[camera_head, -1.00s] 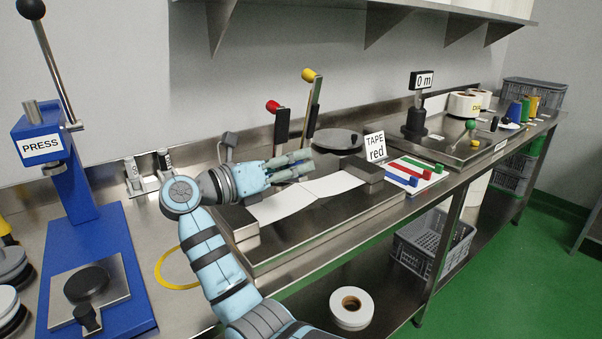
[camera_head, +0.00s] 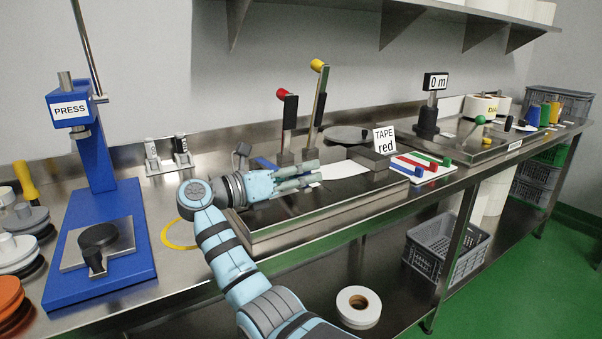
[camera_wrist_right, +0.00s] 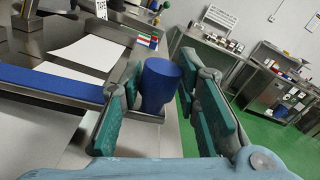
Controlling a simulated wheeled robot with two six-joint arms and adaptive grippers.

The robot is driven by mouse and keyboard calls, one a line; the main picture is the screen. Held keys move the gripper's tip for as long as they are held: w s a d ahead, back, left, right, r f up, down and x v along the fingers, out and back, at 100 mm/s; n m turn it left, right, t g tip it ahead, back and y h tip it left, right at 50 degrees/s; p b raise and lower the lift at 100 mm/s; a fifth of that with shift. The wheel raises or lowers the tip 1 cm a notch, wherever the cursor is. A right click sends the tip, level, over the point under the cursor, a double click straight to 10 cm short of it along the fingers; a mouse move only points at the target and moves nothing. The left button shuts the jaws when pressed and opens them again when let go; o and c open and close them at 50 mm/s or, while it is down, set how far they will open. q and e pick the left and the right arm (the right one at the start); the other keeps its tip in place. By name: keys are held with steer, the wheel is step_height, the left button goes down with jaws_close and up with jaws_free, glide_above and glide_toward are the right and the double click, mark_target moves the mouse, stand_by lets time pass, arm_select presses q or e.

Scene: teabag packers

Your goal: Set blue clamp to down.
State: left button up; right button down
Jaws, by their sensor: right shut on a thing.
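The blue clamp shows in the right wrist view as a blue bar (camera_wrist_right: 50,82) across the station beside white strips, with a round blue knob (camera_wrist_right: 160,84). A small part of blue (camera_head: 266,163) shows in the head view behind my right gripper; the rest is hidden there. My right gripper (camera_head: 312,175) is over the front of the metal station, its fingers pointing right. In the wrist view its green-padded fingers (camera_wrist_right: 160,95) are on both sides of the blue knob, shut on it. The bar looks low and near level. My left gripper is not in view.
A red-knobbed lever (camera_head: 283,94) and a yellow-knobbed lever (camera_head: 318,66) stand raised behind my right gripper. The "TAPE red" sign (camera_head: 384,140) stands to the right. A blue press (camera_head: 95,165) stands at the left. A tape roll (camera_head: 358,306) lies below.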

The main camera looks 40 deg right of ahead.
steer(key=c, duration=1.5)
jaws_free()
steer(key=shift+o, duration=0.9)
steer(key=shift+d+f, duration=0.1)
steer(key=shift+d, duration=0.05)
steer(key=v, duration=1.2)
